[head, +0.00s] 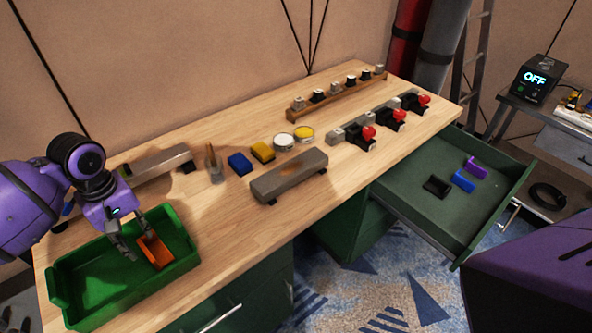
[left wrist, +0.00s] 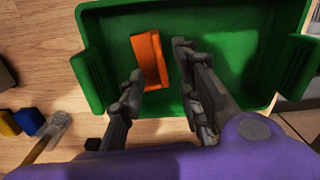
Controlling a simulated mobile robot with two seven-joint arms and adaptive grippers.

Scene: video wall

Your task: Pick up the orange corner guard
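The orange corner guard (head: 156,251) lies in the green tray (head: 66,283) on the workbench, near the tray's right part in the head view. In the left wrist view the orange corner guard (left wrist: 148,58) shows between the fingers of my left gripper (left wrist: 159,62), with the green tray (left wrist: 228,15) around it. My left gripper (head: 137,235) is open, its fingers spread over the tray close to the guard. I cannot tell whether a finger touches the guard. My right gripper is not in view.
A grey block (head: 289,177), a blue block (head: 240,164), a yellow block (head: 262,152) and a brush (head: 213,163) stand right of the tray. An open green drawer (head: 413,214) holds black, blue and purple pieces. The bench's front middle is clear.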

